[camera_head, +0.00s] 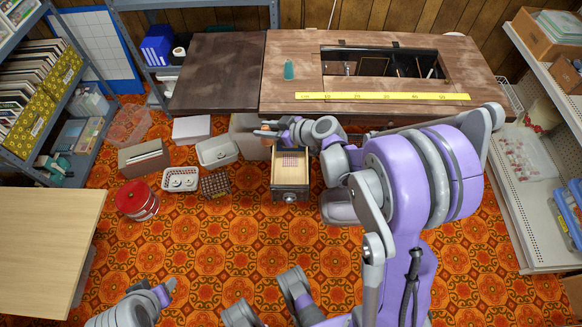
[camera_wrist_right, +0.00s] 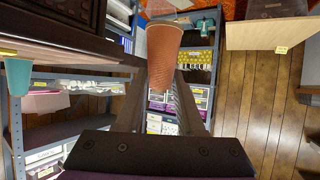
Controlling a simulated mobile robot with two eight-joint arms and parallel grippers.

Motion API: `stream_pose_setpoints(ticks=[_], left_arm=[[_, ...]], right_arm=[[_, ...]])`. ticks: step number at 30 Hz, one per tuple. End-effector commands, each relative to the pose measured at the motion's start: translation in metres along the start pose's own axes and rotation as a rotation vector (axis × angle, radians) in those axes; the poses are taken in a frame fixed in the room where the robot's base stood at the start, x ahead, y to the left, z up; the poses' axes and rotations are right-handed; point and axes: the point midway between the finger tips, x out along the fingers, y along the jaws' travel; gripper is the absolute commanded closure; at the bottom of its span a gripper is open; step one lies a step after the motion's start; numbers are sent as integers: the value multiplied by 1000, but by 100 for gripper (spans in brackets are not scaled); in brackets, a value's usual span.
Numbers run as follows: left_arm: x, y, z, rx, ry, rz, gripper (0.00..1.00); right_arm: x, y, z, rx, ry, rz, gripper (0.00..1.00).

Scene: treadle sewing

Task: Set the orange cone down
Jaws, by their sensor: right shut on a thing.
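My right gripper (camera_wrist_right: 160,85) is shut on the orange cone (camera_wrist_right: 163,58), which sits between its fingers in the right wrist view. In the head view this gripper (camera_head: 272,131) is small, held just in front of the table's front edge above the open drawer's back end. The cone there is only a small orange-brown patch. My left arm shows at the bottom left of the head view; the state of its gripper (camera_head: 166,289) is unclear.
A teal cone (camera_head: 289,71) stands on the brown sewing table (camera_head: 290,48), near a yellow ruler (camera_head: 380,96). The tabletop has a dark rectangular opening (camera_head: 385,65). An open drawer (camera_head: 290,190) juts out below. Bins, a red tin (camera_head: 137,200) and shelves stand to the left.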

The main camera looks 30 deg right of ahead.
Motion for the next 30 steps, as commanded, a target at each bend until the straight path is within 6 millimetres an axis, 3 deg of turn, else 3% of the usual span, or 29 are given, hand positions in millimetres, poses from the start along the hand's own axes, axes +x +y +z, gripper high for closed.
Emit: stream_pose_setpoints(ticks=[1,3,7,11,18,30], left_arm=[[24,0,9,0,-9,0,50],[40,0,15,0,-15,0,50],[62,0,22,0,-23,0,50],[73,0,25,0,-26,0,50],[90,0,30,0,-31,0,50],[105,0,34,0,-35,0,50]], right_arm=[[7,10,40,-14,-5,-31,100],[6,14,72,-45,-4,-87,100],[0,19,113,-91,-2,-169,100],[-3,19,135,-116,-1,-214,100],[16,18,173,-121,0,-224,100],[37,18,210,-121,-1,-223,100]])
